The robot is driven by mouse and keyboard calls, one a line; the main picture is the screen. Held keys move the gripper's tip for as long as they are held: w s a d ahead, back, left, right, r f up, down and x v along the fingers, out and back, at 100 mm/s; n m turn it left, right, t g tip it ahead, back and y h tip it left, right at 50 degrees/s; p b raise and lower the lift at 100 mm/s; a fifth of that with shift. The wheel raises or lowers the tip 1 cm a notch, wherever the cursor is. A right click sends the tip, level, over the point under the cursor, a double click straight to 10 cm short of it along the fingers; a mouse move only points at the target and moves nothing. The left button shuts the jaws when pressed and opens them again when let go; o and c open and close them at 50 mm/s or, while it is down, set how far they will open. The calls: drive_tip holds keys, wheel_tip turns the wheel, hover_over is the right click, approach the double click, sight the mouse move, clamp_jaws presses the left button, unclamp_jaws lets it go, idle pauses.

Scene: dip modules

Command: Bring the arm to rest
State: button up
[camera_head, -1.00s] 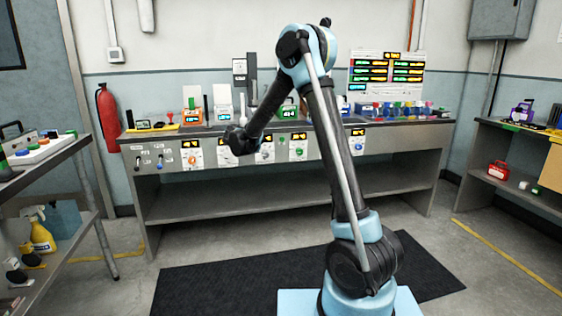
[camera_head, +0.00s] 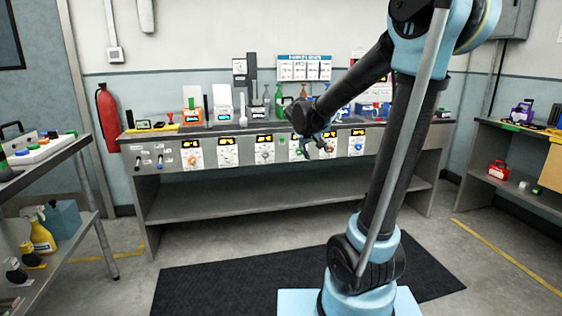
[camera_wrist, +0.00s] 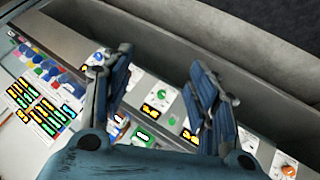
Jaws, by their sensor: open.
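My arm rises from its pale blue base at the lower right of the head view, and its forearm slopes down to the left from a high elbow. My gripper (camera_head: 318,148) hangs in front of the workbench's panel, at about the height of the bench's front edge. In the wrist view my gripper (camera_wrist: 160,62) has its two fingers spread apart, with nothing between them. The bench panel with its knobs and displays lies beyond the fingers. Whether the fingertips are close to the panel is hard to tell.
The workbench (camera_head: 240,199) runs along the back wall, with bottles and instruments on top. A cart (camera_head: 40,158) stands at the left and a side table (camera_head: 525,200) at the right. A red extinguisher (camera_head: 108,118) hangs at the left. The dark mat (camera_head: 220,290) is clear.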

drive_tip(key=s+d+f+m+g+y, duration=0.1)
drive_tip(key=s+d+f+g, duration=0.15)
drive_tip(key=s, duration=0.75)
drive_tip(key=s+d+f+g, duration=0.1)
drive_tip(key=s+d+f, duration=0.25)
drive_tip(key=s, duration=0.55)
drive_tip(key=s+f+g+y, duration=0.1)
drive_tip(key=s+f, duration=0.3)
drive_tip(key=s, duration=0.3)
drive_tip(key=s+f+m+g+y, duration=0.1)
drive_tip(key=s+f, duration=0.3)
drive_tip(key=s, duration=0.4)
drive_tip(key=shift+s+a+y, duration=0.25)
drive_tip(key=shift+a+y, duration=0.05)
drive_tip(key=shift+y, duration=0.2)
drive_tip(key=shift+w+f, duration=0.2)
drive_tip(key=shift+w, duration=0.3)
